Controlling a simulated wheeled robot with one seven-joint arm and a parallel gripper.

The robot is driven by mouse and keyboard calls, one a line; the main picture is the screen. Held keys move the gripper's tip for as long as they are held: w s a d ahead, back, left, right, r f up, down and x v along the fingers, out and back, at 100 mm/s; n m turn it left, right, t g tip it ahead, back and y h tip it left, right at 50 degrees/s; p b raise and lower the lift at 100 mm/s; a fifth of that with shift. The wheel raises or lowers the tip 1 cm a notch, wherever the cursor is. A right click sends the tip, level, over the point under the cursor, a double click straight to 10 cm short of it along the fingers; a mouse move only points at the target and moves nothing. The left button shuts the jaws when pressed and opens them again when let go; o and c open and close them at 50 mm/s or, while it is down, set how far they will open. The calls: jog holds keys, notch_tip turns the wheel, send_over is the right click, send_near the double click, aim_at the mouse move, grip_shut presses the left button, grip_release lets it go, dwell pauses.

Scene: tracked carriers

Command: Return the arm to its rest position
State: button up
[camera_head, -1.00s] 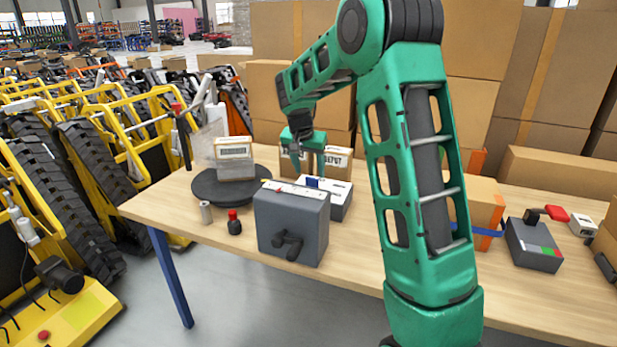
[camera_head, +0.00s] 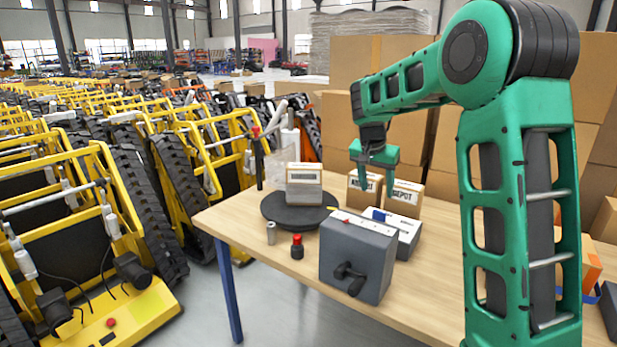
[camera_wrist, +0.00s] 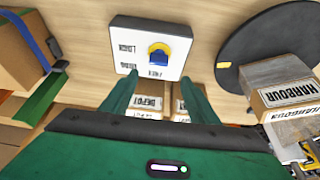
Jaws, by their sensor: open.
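My green arm rises at the right of the head view and bends over the table. My gripper (camera_head: 375,184) is open and empty, pointing down above the table. Beneath it is a low box with a white top and a blue knob (camera_head: 378,215), apart from the fingers. In the wrist view my fingers (camera_wrist: 160,82) are spread. The white panel (camera_wrist: 128,48) with a blue and yellow knob (camera_wrist: 158,54) lies beyond their tips. Labelled boxes (camera_head: 404,197) stand behind the gripper and partly show between the fingers.
A dark round turntable (camera_head: 278,214) holds boxes. Large cartons (camera_head: 350,120) are stacked behind. Yellow tracked carriers (camera_head: 100,170) fill the left.

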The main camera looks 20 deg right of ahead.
jog(key=shift+s, duration=0.1)
jog(key=s+d+n+g+y, duration=0.1)
jog(key=s+d+n+g, duration=0.1)
jog(key=s, duration=2.1)
jog(key=s+a+f+n+y, duration=0.1)
jog(key=s+a+f, duration=0.1)
jog(key=s, duration=0.8)
jog(key=s+a+f+n+y, duration=0.1)
jog(key=s+a+f, duration=0.2)
jog(key=s, duration=0.7)
jog(key=shift+s+a+f+g+y, duration=0.3)
jog(key=shift+s+a+g, duration=0.1)
jog(key=shift+a, duration=0.1)
jog(key=shift+w, duration=0.1)
jog(key=shift+w+f, duration=0.2)
jog(key=shift+w, duration=0.4)
